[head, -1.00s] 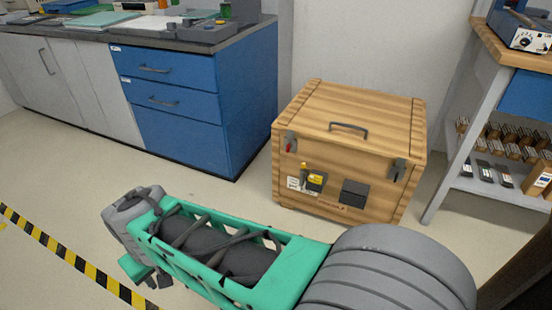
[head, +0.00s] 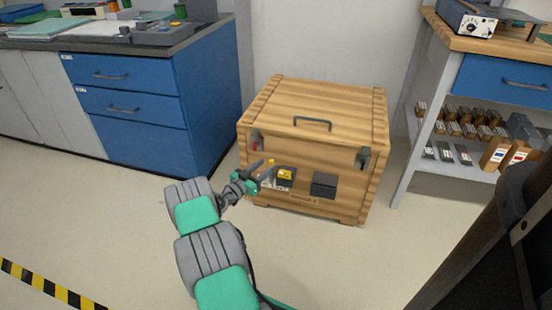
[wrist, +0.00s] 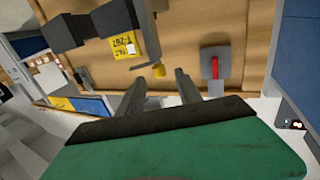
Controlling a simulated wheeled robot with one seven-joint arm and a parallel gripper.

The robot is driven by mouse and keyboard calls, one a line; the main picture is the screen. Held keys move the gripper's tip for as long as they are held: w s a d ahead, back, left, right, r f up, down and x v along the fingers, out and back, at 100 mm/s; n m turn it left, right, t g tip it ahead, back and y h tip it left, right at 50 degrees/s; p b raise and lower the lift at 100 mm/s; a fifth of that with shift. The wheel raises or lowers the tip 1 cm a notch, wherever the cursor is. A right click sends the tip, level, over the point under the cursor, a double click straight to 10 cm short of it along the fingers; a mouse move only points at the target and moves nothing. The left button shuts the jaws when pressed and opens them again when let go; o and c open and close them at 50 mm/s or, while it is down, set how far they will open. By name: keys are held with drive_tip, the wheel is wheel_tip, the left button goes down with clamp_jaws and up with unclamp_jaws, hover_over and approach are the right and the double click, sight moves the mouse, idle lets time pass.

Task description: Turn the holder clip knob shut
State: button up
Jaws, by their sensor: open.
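A wooden crate (head: 345,192) stands on the floor. Its front bears a dark holder with a yellow card (head: 286,174), also plain in the wrist view (wrist: 122,45).
A red-levered latch (wrist: 215,68) is on the crate right of my fingers in the wrist view. Another latch (head: 363,158), a dark box (head: 324,186) and a top handle (head: 312,123) are also on the crate. A blue cabinet (head: 205,100) stands left, a shelf bench (head: 470,170) right.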

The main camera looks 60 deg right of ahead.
sight(273, 161)
drive_tip(key=b+x, duration=0.2)
drive_tip(key=x, duration=0.5)
drive_tip(key=shift+f+b, duration=0.1)
drive_tip(key=shift+b, duration=0.2)
drive_tip(key=shift+d, duration=0.25)
drive_tip(key=shift+c, duration=0.2)
clamp_jaws()
